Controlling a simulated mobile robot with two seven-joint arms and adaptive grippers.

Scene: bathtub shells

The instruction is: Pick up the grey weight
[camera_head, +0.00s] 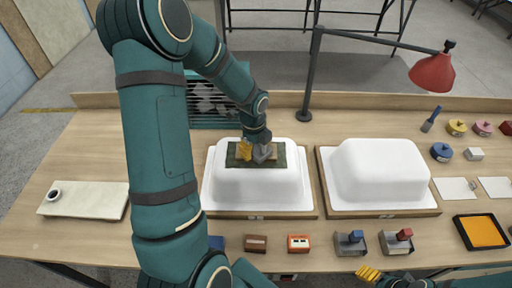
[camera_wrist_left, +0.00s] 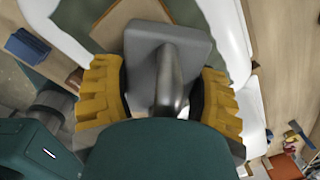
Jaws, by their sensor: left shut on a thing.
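The grey weight (camera_head: 265,153) is over the green patch (camera_head: 237,161) on top of the left white tub shell (camera_head: 223,184). In the left wrist view the grey weight (camera_wrist_left: 143,48) shows as a flat square block with a rounded handle. My left gripper (camera_head: 256,149) is shut on this handle, with its yellow ribbed fingers on either side in the left wrist view (camera_wrist_left: 165,95). I cannot tell whether the weight touches the patch. Part of my right gripper (camera_head: 370,274) shows its yellow finger at the bottom edge; its opening is unclear.
A second white tub shell (camera_head: 380,172) stands to the right on its board. A red lamp (camera_head: 433,73) overhangs the back right. Small blocks and tools line the front edge. A pale slab (camera_head: 88,200) lies at left and an orange pad (camera_head: 482,231) at right.

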